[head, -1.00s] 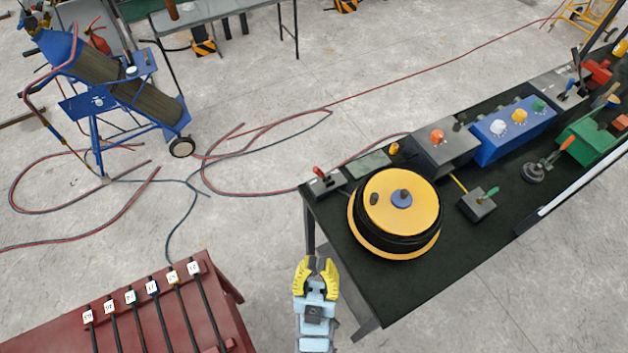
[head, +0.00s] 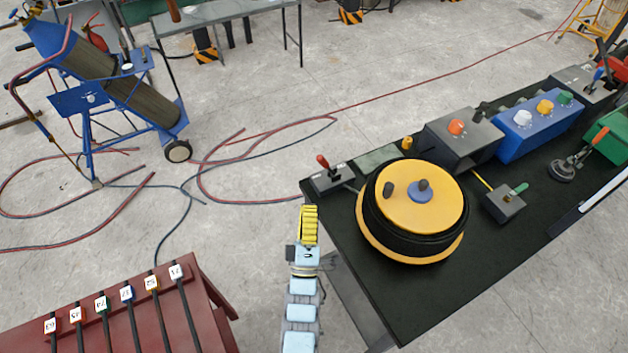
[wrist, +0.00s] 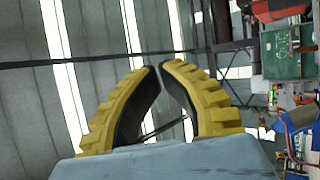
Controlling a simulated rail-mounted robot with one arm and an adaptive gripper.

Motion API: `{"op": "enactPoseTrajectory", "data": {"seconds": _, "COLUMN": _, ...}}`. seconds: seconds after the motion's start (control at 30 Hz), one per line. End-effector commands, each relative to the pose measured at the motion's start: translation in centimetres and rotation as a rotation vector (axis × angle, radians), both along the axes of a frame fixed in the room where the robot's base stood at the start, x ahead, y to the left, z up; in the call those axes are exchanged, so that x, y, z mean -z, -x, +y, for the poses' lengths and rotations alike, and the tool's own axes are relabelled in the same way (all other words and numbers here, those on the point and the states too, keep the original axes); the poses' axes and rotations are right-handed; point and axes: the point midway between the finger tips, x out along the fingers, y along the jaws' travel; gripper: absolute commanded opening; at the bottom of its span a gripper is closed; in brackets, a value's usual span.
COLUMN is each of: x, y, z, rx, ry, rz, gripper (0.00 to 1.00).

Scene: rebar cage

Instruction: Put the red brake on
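My gripper (head: 309,209) has yellow ribbed fingers, seen nearly edge-on, and is below the lever in the picture, just left of the table's edge. In the wrist view my gripper (wrist: 160,66) has its two fingertips almost together, with only a thin gap and nothing held. The lever cannot be made out in the wrist view.
A yellow-topped reel (head: 425,195) stands right of the lever. A grey box with an orange knob (head: 462,135) and a blue box with several knobs (head: 540,125) stand behind. A maroon bench (head: 215,318) is at lower left. Open floor lies left of the table.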

Motion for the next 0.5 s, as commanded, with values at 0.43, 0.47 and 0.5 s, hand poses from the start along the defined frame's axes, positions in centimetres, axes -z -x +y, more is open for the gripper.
{"op": "enactPoseTrajectory", "data": {"seconds": 0.43, "x": 11.7, "y": -6.4, "z": 1.9, "rx": 0.197, "ry": 0.451, "rz": 0.261, "gripper": 0.00}}
{"op": "enactPoseTrajectory", "data": {"seconds": 0.47, "x": 12.2, "y": -6.6, "z": 1.9, "rx": 0.202, "ry": 0.472, "rz": 0.272, "gripper": 0.00}}
{"op": "enactPoseTrajectory", "data": {"seconds": 0.5, "x": 12.7, "y": -6.9, "z": 2.0, "rx": 0.209, "ry": 0.497, "rz": 0.285, "gripper": 0.00}}
